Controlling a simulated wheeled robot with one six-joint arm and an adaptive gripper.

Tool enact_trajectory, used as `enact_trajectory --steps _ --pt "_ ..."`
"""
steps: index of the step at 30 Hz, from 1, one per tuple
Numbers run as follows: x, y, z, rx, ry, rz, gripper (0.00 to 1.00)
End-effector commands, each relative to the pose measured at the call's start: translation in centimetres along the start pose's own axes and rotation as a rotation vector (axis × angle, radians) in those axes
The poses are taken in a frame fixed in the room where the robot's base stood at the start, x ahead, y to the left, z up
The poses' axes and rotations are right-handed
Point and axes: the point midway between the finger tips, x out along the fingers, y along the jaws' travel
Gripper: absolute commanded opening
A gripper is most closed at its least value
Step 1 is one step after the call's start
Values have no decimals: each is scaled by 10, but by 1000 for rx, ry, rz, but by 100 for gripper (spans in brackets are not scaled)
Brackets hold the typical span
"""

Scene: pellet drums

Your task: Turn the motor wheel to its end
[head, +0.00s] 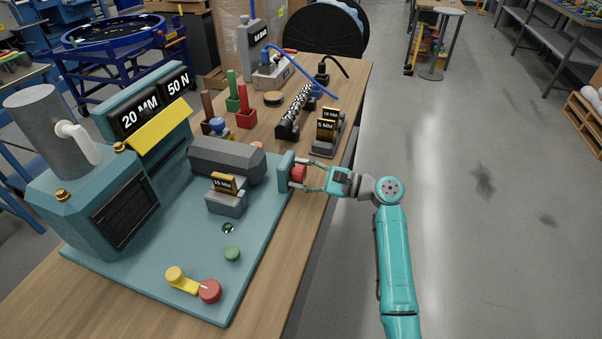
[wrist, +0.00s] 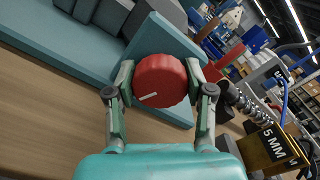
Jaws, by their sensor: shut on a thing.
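The motor wheel (head: 298,174) is a red round knob on a teal upright plate (head: 285,172) at the right edge of the teal machine base. In the wrist view the red wheel (wrist: 160,80) faces me, with a short white mark low on its face, tilted a little. My gripper (head: 308,176) reaches it from the right in the head view. In the wrist view its two fingers (wrist: 161,84) sit on the left and right sides of the wheel, shut on it. The grey motor body (head: 227,160) lies behind the plate.
A grey block with a "10 MM" sign (head: 224,184) stands on the machine base. A yellow-and-red crank (head: 194,285) and a green button (head: 232,254) are at the front. Blocks with gold-framed signs (head: 325,133) stand farther back on the wooden table.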

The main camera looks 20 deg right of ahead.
Motion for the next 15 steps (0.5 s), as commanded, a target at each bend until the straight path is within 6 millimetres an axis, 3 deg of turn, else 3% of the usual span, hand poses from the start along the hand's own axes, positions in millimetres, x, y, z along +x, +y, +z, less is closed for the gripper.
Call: enact_trajectory --steps 15 --pt "0 1 0 -260 0 1 18"
